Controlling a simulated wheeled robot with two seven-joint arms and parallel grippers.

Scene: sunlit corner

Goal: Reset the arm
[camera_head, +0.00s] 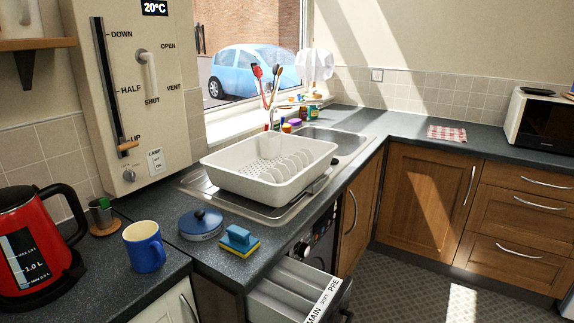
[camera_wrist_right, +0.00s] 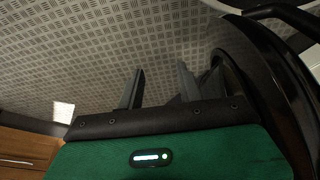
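My right gripper (camera_wrist_right: 160,78) shows in the right wrist view, with its two dark fingers apart and nothing between them. The patterned grey floor (camera_wrist_right: 100,45) lies beyond the fingers. Neither gripper nor arm shows in the head view. My left gripper is in no frame.
A detergent drawer (camera_head: 284,306) stands pulled out below the counter at the front. A red kettle (camera_head: 30,250), a blue mug (camera_head: 144,246), a blue-lidded pot (camera_head: 201,224) and a blue-and-yellow sponge (camera_head: 239,241) are on the near counter. A dish rack (camera_head: 235,185) sits by the sink. The floor (camera_head: 420,275) is clear.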

